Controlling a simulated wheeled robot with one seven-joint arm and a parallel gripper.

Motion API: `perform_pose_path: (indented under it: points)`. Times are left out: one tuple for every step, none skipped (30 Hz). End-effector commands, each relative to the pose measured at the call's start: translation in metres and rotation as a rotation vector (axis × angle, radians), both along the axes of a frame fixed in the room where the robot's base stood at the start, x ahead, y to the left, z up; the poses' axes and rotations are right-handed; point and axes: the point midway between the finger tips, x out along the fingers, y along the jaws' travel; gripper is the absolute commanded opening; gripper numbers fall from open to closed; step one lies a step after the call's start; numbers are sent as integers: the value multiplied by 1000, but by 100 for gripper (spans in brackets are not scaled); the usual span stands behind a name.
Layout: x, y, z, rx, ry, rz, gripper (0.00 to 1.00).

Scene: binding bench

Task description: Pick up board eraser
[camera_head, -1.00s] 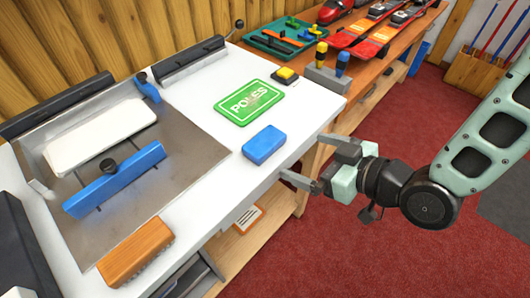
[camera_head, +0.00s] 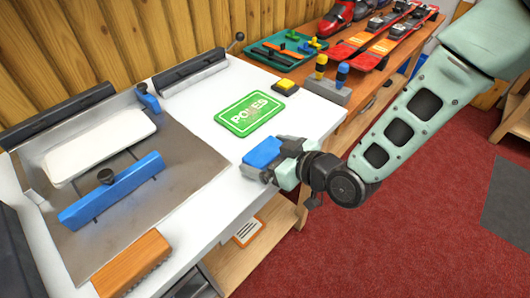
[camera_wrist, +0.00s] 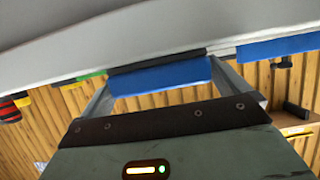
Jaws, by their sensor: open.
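The board eraser appears to be the blue block (camera_head: 262,152) lying on the white bench top near its front edge. My gripper (camera_head: 268,160) reaches in from the right at bench height, with its jaws apart and the near part of the block between them. In the wrist view the block (camera_wrist: 160,77) shows its blue body and a dark layer along the bench side, between the fingers of my open gripper (camera_wrist: 163,85). Contact between the fingers and the block cannot be told. My gripper hides the block's near end in the head view.
A yellow-topped black block (camera_head: 285,86) and a grey holder (camera_head: 328,91) stand farther back. A brush with an orange wooden back (camera_head: 132,263) and a metal plate with a blue bar (camera_head: 112,191) are left.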

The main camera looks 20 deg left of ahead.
Motion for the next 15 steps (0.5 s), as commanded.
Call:
perform_pose_path:
  points:
    - [2, 5, -2, 0, 0, 1, 100]
    - [2, 7, -3, -1, 1, 1, 100]
    - [3, 9, -4, -1, 1, 1, 100]
    - [3, 9, -4, -1, 0, 0, 100]
    - [4, 10, -4, -1, 0, 0, 100]
    - [4, 10, -4, 0, 0, 0, 100]
    - [4, 10, -4, -1, 0, 0, 100]
    - [4, 10, -4, -1, 0, 0, 100]
    - [4, 10, -4, 0, 0, 0, 100]
    - [4, 10, -4, 0, 0, 0, 100]
    - [4, 10, -4, 0, 0, 0, 94]
    - [4, 10, -4, 0, 0, 0, 83]
    - [4, 10, -4, 0, 0, 0, 75]
    - [4, 10, -4, 0, 0, 0, 67]
    - [4, 10, -4, 0, 0, 0, 67]
